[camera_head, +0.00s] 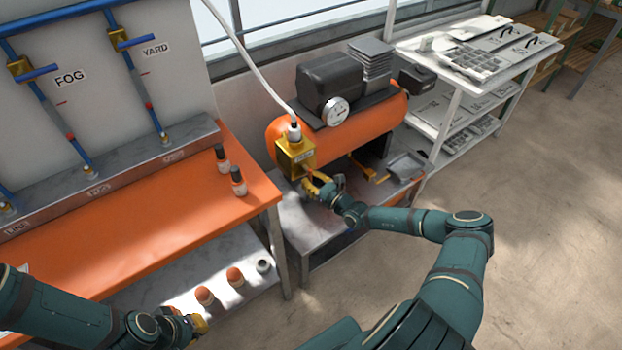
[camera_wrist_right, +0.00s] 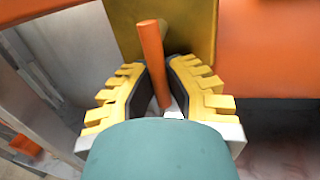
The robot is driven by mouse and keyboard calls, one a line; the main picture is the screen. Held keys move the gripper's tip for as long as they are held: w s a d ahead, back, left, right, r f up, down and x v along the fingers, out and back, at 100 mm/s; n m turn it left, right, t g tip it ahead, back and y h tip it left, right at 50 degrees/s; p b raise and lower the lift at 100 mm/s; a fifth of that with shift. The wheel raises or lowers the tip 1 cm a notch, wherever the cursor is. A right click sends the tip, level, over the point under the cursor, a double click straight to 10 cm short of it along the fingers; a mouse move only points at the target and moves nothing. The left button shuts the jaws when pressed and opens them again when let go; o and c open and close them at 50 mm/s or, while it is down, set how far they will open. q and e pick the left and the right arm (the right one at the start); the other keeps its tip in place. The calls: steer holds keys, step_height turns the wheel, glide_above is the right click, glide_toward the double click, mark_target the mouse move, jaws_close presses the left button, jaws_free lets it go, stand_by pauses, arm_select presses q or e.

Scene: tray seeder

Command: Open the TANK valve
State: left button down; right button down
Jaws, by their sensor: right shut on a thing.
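The TANK valve (camera_head: 296,152) is a yellow block with a small label on the left end of the orange compressor tank (camera_head: 345,133). A white hose runs up from its top. In the right wrist view the valve's yellow body (camera_wrist_right: 198,28) stands behind an orange lever (camera_wrist_right: 152,62). My right gripper (camera_head: 313,180) is at the valve's lower front; in the wrist view its yellow-padded fingers (camera_wrist_right: 153,85) are on both sides of the lever and shut on it. The lever's lower end is hidden between the fingers. My left gripper (camera_head: 198,324) is low at the left; its fingertips are mostly hidden.
A round gauge (camera_head: 336,112) and a black motor (camera_head: 330,80) sit on the tank. The FOG (camera_head: 36,71) and YARD (camera_head: 138,38) valves hang on the wall panel. A white shelf rack (camera_head: 440,110) stands right; the floor (camera_head: 540,230) is clear.

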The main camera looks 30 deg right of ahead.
steer(key=c, duration=1)
jaws_free()
steer(key=v, duration=1.2)
steer(key=shift+a, duration=0.15)
